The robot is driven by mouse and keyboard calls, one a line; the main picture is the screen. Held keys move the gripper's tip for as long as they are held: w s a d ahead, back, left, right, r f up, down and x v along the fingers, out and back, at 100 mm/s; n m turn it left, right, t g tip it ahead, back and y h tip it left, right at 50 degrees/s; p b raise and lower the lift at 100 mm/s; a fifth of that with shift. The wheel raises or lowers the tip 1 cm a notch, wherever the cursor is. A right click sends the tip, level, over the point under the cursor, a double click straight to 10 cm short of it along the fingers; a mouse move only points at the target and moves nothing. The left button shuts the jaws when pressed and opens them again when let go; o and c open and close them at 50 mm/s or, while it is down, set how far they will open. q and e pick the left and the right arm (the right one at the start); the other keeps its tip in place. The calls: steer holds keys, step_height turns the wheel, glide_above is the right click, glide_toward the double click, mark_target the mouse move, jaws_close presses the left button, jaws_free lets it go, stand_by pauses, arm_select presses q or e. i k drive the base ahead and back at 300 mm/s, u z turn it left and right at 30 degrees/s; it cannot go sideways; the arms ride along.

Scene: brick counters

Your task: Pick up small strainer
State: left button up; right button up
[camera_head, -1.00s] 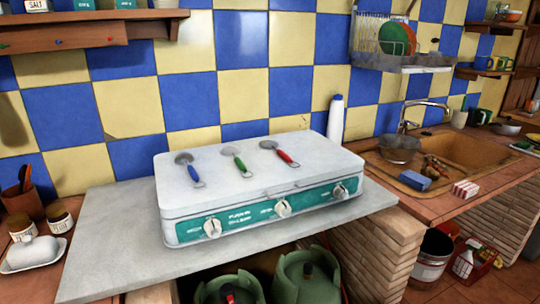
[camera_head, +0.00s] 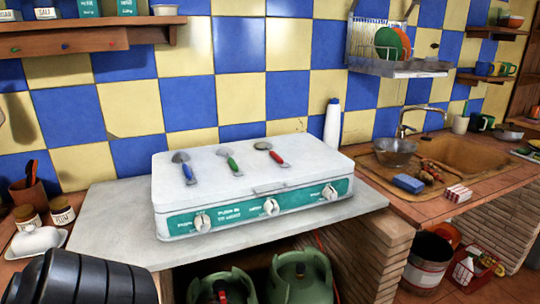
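Three small utensils with round grey metal heads lie apart on the white stove lid (camera_head: 225,190). They have a blue handle (camera_head: 188,174), a green handle (camera_head: 233,166) and a red handle (camera_head: 277,158). They look like small strainers or ladles; at this size I cannot tell which is the small strainer. A dark ribbed part of my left arm (camera_head: 85,280) fills the lower left corner. Neither gripper is in view, and nothing touches the utensils.
A white bottle (camera_head: 333,122) stands behind the stove's right end. A grey metal bowl (camera_head: 395,152) sits by the sink (camera_head: 455,155), with a blue sponge (camera_head: 408,183) in front. A white butter dish (camera_head: 37,240) and jars stand left. The grey slab (camera_head: 105,220) left of the stove is bare.

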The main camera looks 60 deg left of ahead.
mark_target(225, 150)
steer(key=i, duration=1.85)
steer(key=u, duration=3.5)
